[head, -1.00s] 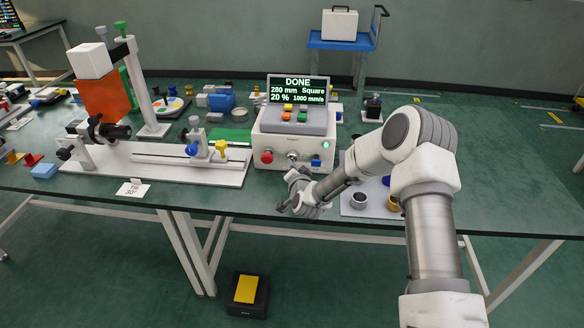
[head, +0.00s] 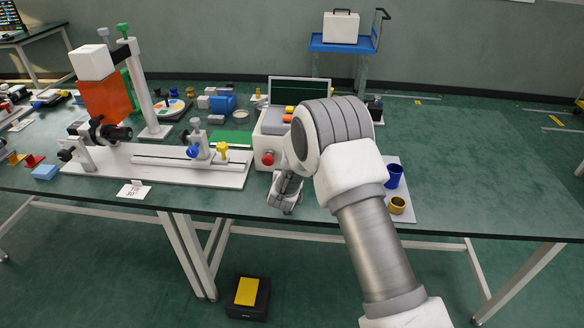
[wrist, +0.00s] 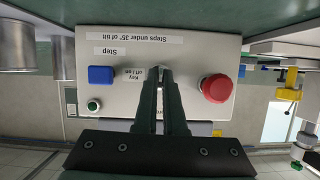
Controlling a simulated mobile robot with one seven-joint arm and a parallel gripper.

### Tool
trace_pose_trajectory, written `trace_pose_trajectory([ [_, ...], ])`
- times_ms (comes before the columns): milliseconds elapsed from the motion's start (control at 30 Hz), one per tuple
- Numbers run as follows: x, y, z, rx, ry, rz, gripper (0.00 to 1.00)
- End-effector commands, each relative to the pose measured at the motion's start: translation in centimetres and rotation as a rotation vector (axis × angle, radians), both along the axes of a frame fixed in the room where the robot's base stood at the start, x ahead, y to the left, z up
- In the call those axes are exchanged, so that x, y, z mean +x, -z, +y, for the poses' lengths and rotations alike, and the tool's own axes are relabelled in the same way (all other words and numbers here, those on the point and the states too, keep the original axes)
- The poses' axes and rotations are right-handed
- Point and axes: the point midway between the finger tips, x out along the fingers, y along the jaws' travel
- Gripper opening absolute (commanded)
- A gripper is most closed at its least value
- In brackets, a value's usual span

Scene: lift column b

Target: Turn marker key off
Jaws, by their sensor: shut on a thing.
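The marker's control box (head: 270,143) stands near the front of the bench, partly behind my arm. Its screen (head: 299,91) is dark and shows no text. In the wrist view the box's front (wrist: 195,48) appears upside down.
A red push button (wrist: 216,88) and a blue button (wrist: 101,75) flank the fingers. A small green lamp (wrist: 93,104) looks dark. A white rail fixture (head: 200,165) lies left of the box. A blue cup (head: 394,176) and a gold ring (head: 398,205) are at right.

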Motion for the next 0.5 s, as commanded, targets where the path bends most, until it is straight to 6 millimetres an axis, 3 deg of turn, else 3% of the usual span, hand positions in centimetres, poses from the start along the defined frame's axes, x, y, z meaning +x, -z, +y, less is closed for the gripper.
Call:
trace_pose_trajectory([
  [500,0.05,-0.07,0.02,-0.054,-0.001,0.0,0.0],
])
